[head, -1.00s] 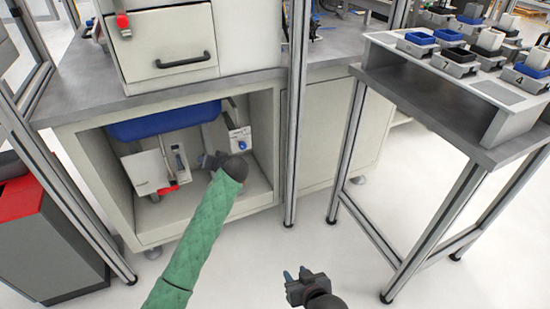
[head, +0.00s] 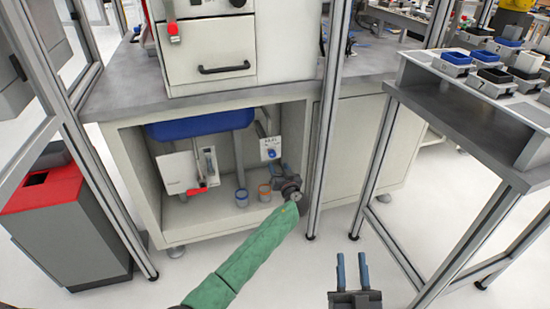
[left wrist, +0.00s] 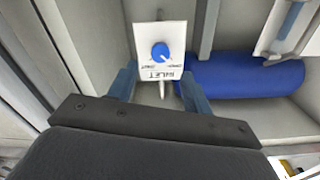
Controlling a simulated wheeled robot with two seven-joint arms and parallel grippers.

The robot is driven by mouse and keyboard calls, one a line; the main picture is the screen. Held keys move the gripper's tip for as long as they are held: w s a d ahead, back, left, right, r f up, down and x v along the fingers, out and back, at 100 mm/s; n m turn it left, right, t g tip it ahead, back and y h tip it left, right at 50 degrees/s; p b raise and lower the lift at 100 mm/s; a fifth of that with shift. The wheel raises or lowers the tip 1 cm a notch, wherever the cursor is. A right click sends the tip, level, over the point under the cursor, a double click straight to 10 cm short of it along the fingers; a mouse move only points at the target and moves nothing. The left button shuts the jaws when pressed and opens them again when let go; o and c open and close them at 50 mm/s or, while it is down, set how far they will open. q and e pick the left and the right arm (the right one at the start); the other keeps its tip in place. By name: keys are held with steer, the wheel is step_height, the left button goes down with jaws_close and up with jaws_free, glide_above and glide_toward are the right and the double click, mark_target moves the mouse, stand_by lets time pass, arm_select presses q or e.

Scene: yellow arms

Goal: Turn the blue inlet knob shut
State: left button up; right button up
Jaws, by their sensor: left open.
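The blue inlet knob (head: 271,154) sits on a white plate (head: 265,146) inside the open cabinet. My left gripper (head: 280,171) is just below and right of the knob in the head view. In the left wrist view its two blue fingers (left wrist: 157,78) are apart and empty, with the knob beyond them and framed between them. I see no contact. My right gripper (head: 351,262) is open and empty, outside the cabinet over the floor.
A blue tank (head: 200,122) hangs under the cabinet top. A white box (head: 180,172) with a red handle (head: 197,191) stands left. A metal post (head: 322,150) rises close right of my left gripper.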

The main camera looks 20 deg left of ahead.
mark_target(273, 156)
arm_select(q)
steer(key=shift+x, duration=3.9)
arm_select(e)
steer(key=shift+s+d+r+t, duration=0.15)
steer(key=shift+r+t, duration=0.15)
steer(key=shift+r, duration=0.55)
arm_select(q)
steer(key=shift+s, duration=0.1)
steer(key=c, duration=1)
